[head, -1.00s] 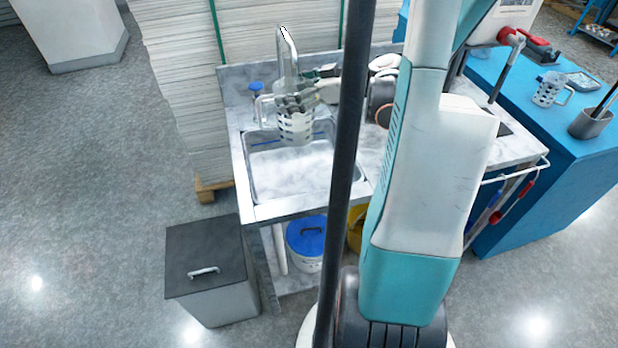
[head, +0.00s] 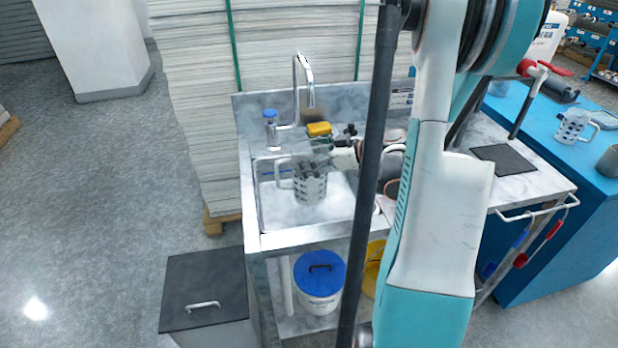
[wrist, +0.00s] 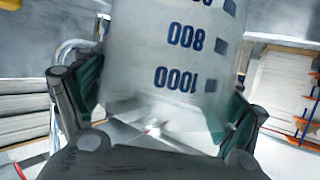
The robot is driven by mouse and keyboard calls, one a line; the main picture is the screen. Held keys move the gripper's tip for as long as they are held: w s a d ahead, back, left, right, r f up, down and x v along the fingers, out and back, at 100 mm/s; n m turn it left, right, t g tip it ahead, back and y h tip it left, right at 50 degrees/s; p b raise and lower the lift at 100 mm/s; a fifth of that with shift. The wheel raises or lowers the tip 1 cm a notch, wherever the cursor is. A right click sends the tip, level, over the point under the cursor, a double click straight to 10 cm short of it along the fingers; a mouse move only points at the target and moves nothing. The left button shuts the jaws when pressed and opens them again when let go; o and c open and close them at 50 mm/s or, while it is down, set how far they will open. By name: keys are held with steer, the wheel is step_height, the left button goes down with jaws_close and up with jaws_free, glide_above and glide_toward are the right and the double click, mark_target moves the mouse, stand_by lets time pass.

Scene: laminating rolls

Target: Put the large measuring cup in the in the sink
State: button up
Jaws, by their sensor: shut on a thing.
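The large measuring cup (head: 310,186) is clear with dark markings and a handle on its left side. In the wrist view the cup (wrist: 175,55) fills the middle, with the marks 800 and 1000 upside down. My gripper (head: 322,166) is shut on the cup, with one finger on each side of it in the wrist view. The cup is over or inside the basin of the sink (head: 265,215); I cannot tell whether it touches the bottom. Part of the cup's upper side is hidden by my gripper.
A tap (head: 298,85), a blue-capped bottle (head: 271,132) and a yellow sponge (head: 319,129) are behind the basin. Another clear measuring cup (head: 571,127) stands on the blue bench at right. Stacked sheets (head: 190,110) rise behind the sink. The basin's left part looks clear.

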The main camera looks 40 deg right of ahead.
steer(key=shift+f+b, duration=1)
steer(key=shift+f, duration=1.6)
steer(key=shift+r, duration=0.1)
steer(key=o, duration=1.9)
steer(key=p+v, duration=0.4)
steer(key=v, duration=0.8)
steer(key=shift+a, duration=0.1)
